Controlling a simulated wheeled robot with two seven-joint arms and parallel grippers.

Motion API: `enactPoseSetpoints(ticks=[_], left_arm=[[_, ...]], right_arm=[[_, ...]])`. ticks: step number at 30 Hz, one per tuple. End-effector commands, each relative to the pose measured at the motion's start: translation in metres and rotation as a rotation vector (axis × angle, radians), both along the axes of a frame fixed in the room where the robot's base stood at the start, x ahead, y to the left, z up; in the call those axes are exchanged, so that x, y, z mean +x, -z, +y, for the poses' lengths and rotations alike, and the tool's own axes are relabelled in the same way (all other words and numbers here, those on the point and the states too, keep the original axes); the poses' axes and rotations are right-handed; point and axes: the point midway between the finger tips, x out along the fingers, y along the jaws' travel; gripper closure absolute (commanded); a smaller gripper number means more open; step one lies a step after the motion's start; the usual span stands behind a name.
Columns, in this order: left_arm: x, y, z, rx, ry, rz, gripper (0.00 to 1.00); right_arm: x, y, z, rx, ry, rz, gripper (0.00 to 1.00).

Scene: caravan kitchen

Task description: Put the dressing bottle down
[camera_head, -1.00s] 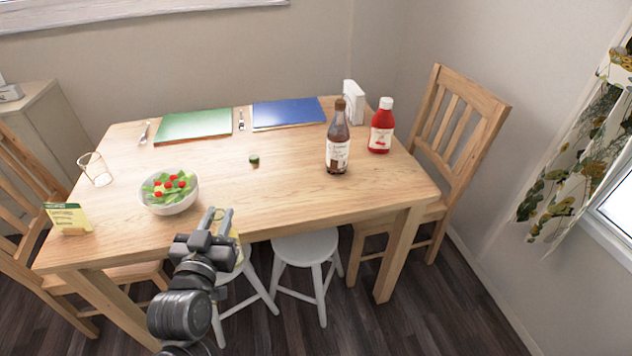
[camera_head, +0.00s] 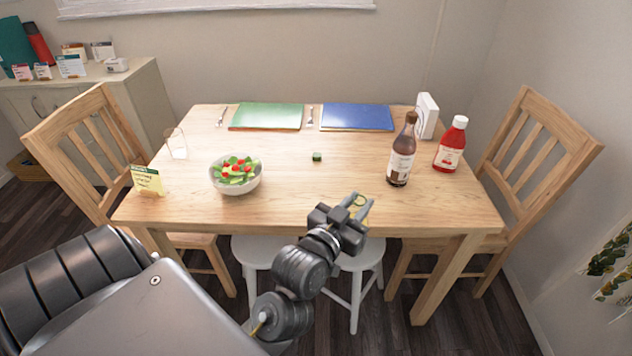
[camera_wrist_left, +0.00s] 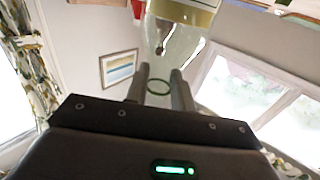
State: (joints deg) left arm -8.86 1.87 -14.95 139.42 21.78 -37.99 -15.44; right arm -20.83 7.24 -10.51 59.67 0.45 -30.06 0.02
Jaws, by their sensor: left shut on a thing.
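My left gripper (camera_head: 350,204) is shut on the dressing bottle (camera_head: 366,209) at the table's front edge, right of centre. In the head view the fingers hide most of the bottle. In the left wrist view the clear bottle (camera_wrist_left: 183,14) has a pale yellow label, and its narrower end lies between the fingers of the left gripper (camera_wrist_left: 160,82), by a green ring. Whether it touches the table (camera_head: 290,205) cannot be told. A small dark green cap-like piece (camera_head: 317,157) lies mid-table. My right gripper is not in view.
A brown sauce bottle (camera_head: 402,155) and red ketchup bottle (camera_head: 449,148) stand on the right. Green and blue mats lie behind. The middle front is mostly clear.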

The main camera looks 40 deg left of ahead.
Motion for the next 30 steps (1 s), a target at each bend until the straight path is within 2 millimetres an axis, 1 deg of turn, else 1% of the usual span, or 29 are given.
enactPoseSetpoints(ticks=[1,5,8,9,12,15,18,22,30], left_arm=[[0.002,-0.015,0.006,-0.001,-0.017,-0.005,1.00],[0.006,-0.042,0.029,0.000,-0.073,-0.010,1.00],[0.008,-0.068,0.052,-0.001,-0.130,-0.012,1.00],[0.009,-0.079,0.062,-0.003,-0.156,-0.013,1.00],[0.009,-0.103,0.087,-0.006,-0.219,-0.014,1.00],[0.007,-0.121,0.108,-0.010,-0.272,-0.011,1.00],[0.005,-0.133,0.124,-0.014,-0.311,-0.009,1.00],[0.003,-0.141,0.136,-0.019,-0.342,-0.007,1.00],[0.004,-0.140,0.142,-0.019,-0.353,-0.005,1.00]], right_arm=[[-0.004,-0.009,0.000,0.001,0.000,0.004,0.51],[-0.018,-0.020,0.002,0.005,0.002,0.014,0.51],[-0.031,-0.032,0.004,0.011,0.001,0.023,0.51],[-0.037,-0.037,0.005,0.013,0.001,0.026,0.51],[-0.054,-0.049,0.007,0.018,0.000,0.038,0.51],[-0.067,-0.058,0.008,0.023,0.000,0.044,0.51],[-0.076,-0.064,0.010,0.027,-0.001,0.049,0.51],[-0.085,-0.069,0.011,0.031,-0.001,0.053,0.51],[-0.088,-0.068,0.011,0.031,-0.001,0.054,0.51]])
